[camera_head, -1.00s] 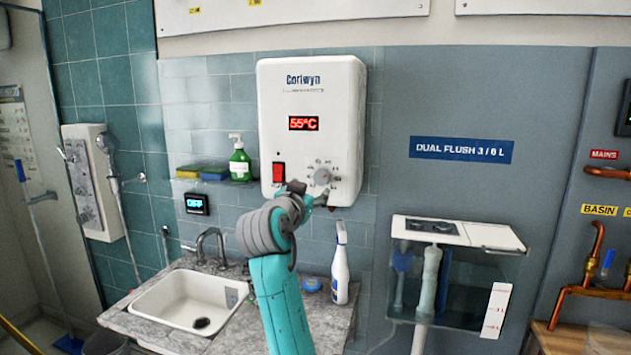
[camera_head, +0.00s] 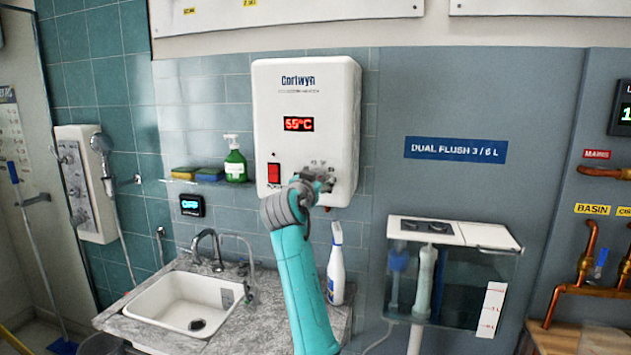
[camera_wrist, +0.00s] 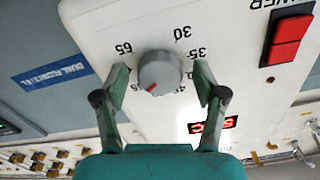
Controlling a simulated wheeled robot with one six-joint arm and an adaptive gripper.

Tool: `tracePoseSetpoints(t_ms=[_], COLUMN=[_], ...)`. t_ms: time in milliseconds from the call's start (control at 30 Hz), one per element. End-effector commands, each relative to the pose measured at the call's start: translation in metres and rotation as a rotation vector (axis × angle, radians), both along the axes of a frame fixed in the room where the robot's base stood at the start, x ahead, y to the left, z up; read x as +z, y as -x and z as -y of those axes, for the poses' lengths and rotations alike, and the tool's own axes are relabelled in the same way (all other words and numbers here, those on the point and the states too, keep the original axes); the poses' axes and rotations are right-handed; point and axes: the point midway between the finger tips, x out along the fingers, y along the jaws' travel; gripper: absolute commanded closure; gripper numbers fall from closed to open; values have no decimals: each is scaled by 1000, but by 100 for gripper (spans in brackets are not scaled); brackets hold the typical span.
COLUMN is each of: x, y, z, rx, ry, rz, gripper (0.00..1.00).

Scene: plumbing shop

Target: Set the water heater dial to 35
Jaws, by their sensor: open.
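The white water heater (camera_head: 305,95) hangs on the wall; its red display (camera_head: 298,124) reads 55°C. In the wrist view the round grey dial (camera_wrist: 160,70) sits between my fingers, its red mark pointing to the lower left. The printed numbers 30, 35 and 65 show around it; others are hidden by my fingers and the dial. My gripper (camera_wrist: 161,78) is open, with one fingertip on each side of the dial and small gaps apparent. In the head view my gripper (camera_head: 318,180) is at the heater's lower right and hides the dial.
A red power switch (camera_head: 274,173) is left of the dial and also shows in the wrist view (camera_wrist: 286,42). Below are a sink (camera_head: 180,302), a faucet and a white spray bottle (camera_head: 336,265). A green soap bottle (camera_head: 235,160) stands on a shelf at left.

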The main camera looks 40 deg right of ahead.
Motion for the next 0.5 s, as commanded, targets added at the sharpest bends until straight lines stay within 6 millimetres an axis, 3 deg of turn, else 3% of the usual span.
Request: tracePoseSetpoints(t_ms=[67,300,500], x=[0,0,0], y=[0,0,0], z=[0,0,0], rx=[0,0,-1], ry=[0,0,4], rz=[0,0,-6], gripper=[29,89,89])
